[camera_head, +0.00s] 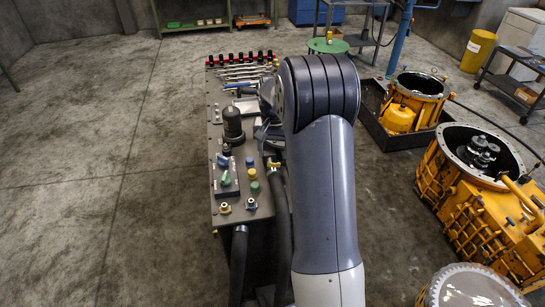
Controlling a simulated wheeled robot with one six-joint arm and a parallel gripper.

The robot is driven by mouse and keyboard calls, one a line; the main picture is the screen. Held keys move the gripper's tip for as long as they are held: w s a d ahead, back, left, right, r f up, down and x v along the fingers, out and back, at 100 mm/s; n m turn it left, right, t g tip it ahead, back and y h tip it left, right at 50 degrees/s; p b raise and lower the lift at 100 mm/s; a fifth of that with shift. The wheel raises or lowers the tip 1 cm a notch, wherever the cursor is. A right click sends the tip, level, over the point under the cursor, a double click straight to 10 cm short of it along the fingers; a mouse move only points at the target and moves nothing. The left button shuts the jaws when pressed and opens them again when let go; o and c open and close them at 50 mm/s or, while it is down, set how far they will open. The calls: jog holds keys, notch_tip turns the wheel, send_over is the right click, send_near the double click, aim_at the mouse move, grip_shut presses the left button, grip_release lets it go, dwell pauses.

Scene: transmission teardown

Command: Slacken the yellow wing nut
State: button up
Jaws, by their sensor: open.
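A small yellow piece with a wing-like shape (273,164), which looks like the yellow wing nut, is at the right edge of the grey workbench panel (222,128). It is too small to tell how far it is turned. My gripper (267,136) is just above it in the picture, over the panel's right side. My own arm hides much of the gripper, and its fingertips are not clear. It is open, with nothing seen held. I cannot tell whether it touches the yellow piece.
The panel carries a dark cylinder (232,124), a green knob (226,178), brass fittings (223,208) and several wrenches (245,73). Dark hoses (239,262) hang at its near end. Yellow transmission housings (465,190) stand at right. The floor at left is clear.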

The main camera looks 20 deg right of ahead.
aim_at(274, 165)
jog(key=shift+f, duration=1.95)
jog(key=shift+c, duration=0.4)
